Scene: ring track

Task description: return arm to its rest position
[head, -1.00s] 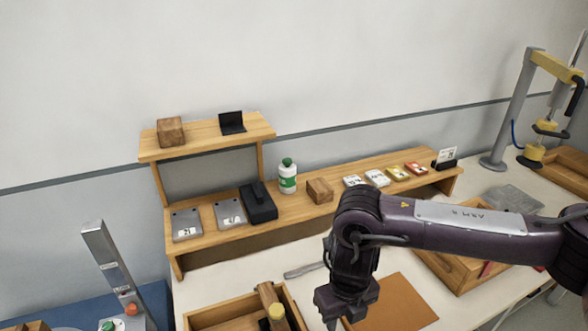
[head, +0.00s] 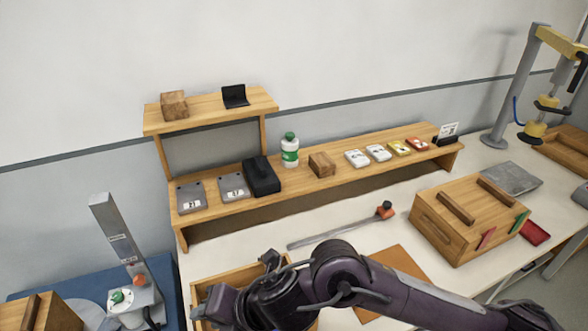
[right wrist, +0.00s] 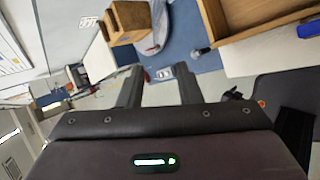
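My right arm reaches in from the lower right of the head view and bends over the front of the workbench (head: 225,258). The hand end of this arm is low in the picture, over the wooden tray (head: 205,283), and partly hides it. In the right wrist view, my right gripper (right wrist: 160,76) has its two dark fingers well apart, with nothing between them. It points past the bench furniture toward the floor. My left gripper is in neither view.
A wooden box with slats (head: 470,218) stands right on the bench. A grey rod with an orange end (head: 335,233) lies behind my arm. A brown mat (head: 398,262) is partly covered. The shelf (head: 330,184) holds a bottle (head: 290,152) and several small items.

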